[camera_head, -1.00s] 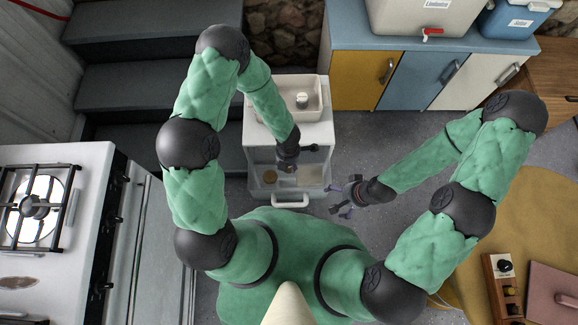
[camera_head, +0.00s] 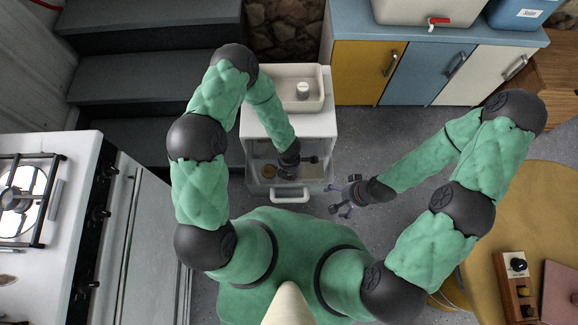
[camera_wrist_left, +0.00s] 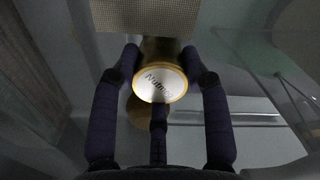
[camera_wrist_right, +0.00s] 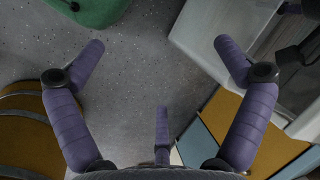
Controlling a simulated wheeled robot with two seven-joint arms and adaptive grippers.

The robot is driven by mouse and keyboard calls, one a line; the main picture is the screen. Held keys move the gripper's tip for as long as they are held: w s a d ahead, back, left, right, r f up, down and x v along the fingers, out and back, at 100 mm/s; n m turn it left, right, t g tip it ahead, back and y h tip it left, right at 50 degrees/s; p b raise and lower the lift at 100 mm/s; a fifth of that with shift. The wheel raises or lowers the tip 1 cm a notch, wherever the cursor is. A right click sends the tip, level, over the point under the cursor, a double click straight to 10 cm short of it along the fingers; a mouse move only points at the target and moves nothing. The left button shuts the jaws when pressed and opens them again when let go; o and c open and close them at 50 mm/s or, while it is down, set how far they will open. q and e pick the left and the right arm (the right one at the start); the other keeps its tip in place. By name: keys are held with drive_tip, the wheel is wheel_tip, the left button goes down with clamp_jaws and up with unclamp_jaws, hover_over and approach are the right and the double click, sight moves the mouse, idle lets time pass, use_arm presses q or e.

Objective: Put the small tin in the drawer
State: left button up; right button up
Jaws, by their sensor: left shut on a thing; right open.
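The small tin (camera_wrist_left: 160,82), with a gold rim and a pale lid that seems to read "Nutmeg", is in my left gripper (camera_wrist_left: 160,78). The fingers are closed around it. In the head view my left gripper (camera_head: 287,172) is over the open drawer (camera_head: 290,184) of the white cabinet, and it hides the tin there. I cannot tell whether the tin touches the drawer floor. The drawer is pulled out towards me. My right gripper (camera_head: 345,207) is open and empty, right of the drawer; its spread fingers show in the right wrist view (camera_wrist_right: 160,85).
A round brownish-gold thing (camera_head: 269,171) lies in the drawer beside my left gripper. A cream tray (camera_head: 313,103) with a small white jar (camera_head: 302,91) stands on the cabinet. A stove (camera_head: 85,160) is at left, dark steps (camera_head: 150,90) behind, a yellow table (camera_head: 540,220) at right.

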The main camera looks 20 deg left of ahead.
use_arm(q)
drive_tip(key=shift+f, duration=0.3)
drive_tip(key=shift+f, duration=0.15)
drive_tip(key=o, duration=1.2)
drive_tip(key=shift+c, duration=0.2)
drive_tip(key=shift+r, duration=0.45)
wheel_tip(320, 180, up, 12)
drive_tip(key=p, duration=0.5)
drive_tip(key=shift+f+p, duration=0.2)
drive_tip(key=shift+p, duration=0.2)
